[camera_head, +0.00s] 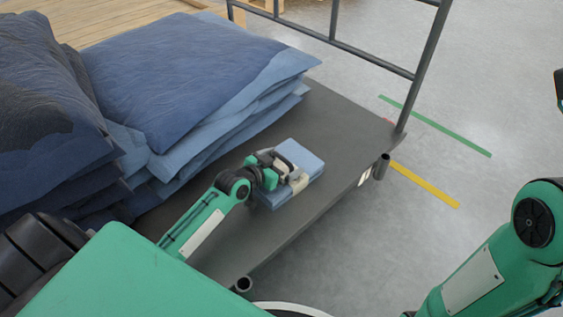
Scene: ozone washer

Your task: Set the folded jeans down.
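The folded jeans (303,158) are a small light-blue folded bundle at the middle of the picture, low over or on the grey cart deck (335,130). My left gripper (286,172) is at the near left side of the bundle, with finger parts overlapping its top and edge. The lower finger contact is hidden, so I cannot tell whether the grip is closed. I also cannot tell whether the bundle's underside rests fully on the deck. My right arm shows at the right edge, but its gripper is out of view.
Large stacks of blue folded denim (190,75) fill the left of the cart. Bare deck lies around the bundle. Floor tape (425,184) lies beyond.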

